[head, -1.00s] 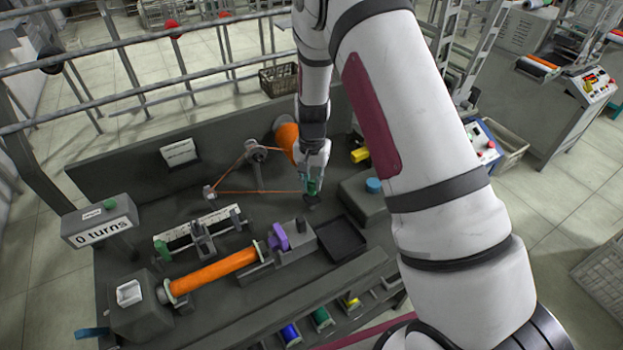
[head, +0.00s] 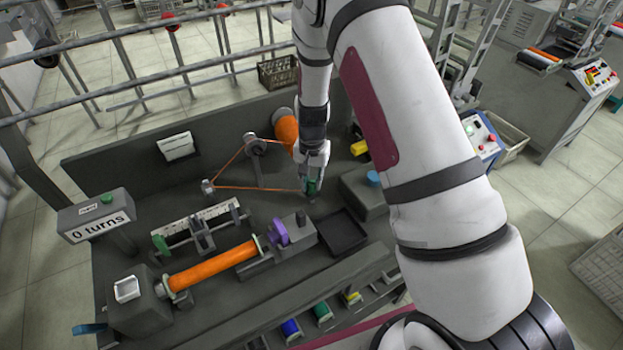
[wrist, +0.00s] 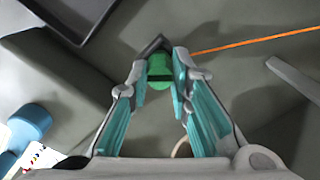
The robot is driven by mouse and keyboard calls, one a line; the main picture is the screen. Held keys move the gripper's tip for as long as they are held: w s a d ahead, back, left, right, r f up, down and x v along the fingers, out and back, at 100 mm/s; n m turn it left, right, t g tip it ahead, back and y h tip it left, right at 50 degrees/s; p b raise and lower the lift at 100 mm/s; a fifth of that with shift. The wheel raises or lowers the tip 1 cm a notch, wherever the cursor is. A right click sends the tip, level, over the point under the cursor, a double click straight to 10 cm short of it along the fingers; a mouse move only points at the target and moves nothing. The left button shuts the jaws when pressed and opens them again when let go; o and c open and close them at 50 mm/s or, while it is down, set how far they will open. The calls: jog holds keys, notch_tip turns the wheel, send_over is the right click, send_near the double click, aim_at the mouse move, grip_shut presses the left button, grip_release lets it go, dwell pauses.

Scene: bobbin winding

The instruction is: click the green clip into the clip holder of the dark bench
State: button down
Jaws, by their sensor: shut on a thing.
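My gripper (head: 313,185) is low over the dark bench (head: 110,178), its fingers shut on the green clip (wrist: 160,70). The clip also shows as a small green patch in the head view (head: 313,188). A small dark angled piece (wrist: 152,45) shows right at the clip, just beyond the fingertips; it may be the clip holder. I cannot tell whether the clip is seated in it or only against it. An orange thread (wrist: 250,43) ends near the clip, and in the head view it runs left to the guides (head: 255,146).
A black tray (head: 362,240) lies in front of the gripper. A grey block with a blue knob (head: 373,178) stands close on the right.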

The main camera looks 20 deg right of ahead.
jog(key=c, duration=1.4)
grip_release()
jog(key=shift+r, duration=0.15)
notch_tip(320, 180, up, 12)
